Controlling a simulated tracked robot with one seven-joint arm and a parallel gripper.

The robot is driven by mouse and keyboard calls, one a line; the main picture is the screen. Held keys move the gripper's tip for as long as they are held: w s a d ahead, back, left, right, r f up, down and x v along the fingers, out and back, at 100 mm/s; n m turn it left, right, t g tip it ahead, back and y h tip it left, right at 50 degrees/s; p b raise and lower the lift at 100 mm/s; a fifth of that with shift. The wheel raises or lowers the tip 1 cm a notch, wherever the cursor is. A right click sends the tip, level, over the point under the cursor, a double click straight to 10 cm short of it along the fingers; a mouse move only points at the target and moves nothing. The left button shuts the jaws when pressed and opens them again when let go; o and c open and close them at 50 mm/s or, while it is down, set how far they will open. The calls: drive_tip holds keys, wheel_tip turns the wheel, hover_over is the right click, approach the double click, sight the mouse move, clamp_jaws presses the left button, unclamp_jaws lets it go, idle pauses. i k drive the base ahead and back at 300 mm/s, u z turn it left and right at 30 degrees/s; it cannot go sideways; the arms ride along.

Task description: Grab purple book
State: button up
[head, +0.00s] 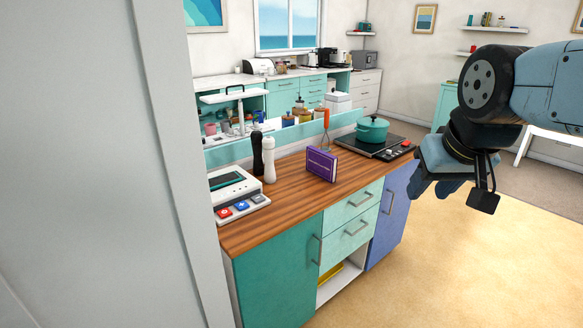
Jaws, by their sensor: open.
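The purple book (321,165) stands upright on the wooden counter (300,193), near its front edge and above the pale green drawers. Its cover has small light lettering. My gripper (428,188) is at the right, out beyond the counter's right end and apart from the book. It is open, and I see nothing between its fingers, though they are partly hidden by their angle.
A white device with coloured buttons (236,190), a black mill (257,153) and a white mill (269,160) stand left of the book. A teal pot (372,130) sits on the cooktop (350,146) behind right. A pale wall (170,130) fills the left. Floor at right front is clear.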

sight(323, 165)
drive_tip(key=u, duration=0.2)
drive_tip(key=i, duration=1)
drive_tip(key=z, duration=0.1)
